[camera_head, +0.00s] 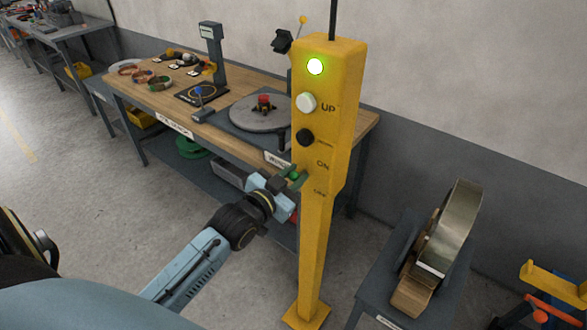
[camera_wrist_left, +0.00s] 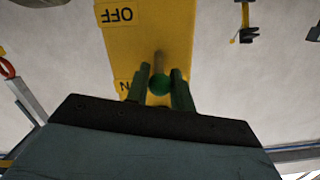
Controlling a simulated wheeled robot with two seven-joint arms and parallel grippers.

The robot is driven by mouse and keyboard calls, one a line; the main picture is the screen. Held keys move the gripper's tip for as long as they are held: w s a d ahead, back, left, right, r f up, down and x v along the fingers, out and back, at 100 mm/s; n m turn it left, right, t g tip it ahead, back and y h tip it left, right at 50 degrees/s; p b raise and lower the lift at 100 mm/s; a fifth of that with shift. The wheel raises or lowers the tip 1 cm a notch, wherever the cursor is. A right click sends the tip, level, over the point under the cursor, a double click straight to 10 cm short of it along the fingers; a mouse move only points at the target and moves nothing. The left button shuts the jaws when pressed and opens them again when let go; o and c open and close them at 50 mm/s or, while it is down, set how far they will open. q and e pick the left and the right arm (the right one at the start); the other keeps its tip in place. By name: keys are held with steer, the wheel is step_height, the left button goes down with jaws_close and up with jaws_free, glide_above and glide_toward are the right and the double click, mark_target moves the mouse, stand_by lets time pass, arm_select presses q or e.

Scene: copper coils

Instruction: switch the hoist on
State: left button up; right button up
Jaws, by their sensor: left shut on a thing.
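The hoist control post (camera_head: 328,120) is a yellow column with a lit green lamp (camera_head: 316,66) on top. Below are a white button (camera_head: 306,102) marked UP, a black button (camera_head: 305,137), and the labels ON and OFF. My left gripper (camera_head: 296,176) is at the post beside the ON label. In the left wrist view my left gripper (camera_wrist_left: 160,85) has its two green fingers around a green ball-ended switch lever (camera_wrist_left: 159,84), shut on it. The OFF label (camera_wrist_left: 117,15) and part of the ON label show upside down there. My right gripper is not in view.
A wooden workbench (camera_head: 240,143) with a round turntable, a scale and copper coils stands behind the post. A low grey stand (camera_head: 381,285) with a large metal coil (camera_head: 452,225) is at the right. Open floor lies at the left.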

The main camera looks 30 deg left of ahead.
arm_select(q)
steer(key=shift+r, duration=0.2)
jaws_close()
steer(key=o, duration=0.7)
jaws_free()
steer(key=shift+r, duration=0.1)
steer(key=shift+c, duration=0.2)
steer(key=shift+o, duration=1.3)
steer(key=shift+d, duration=0.1)
steer(key=s+r+b, duration=0.1)
steer(key=s, duration=1.2)
steer(key=shift+a, duration=0.45)
steer(key=shift+s+f, duration=0.1)
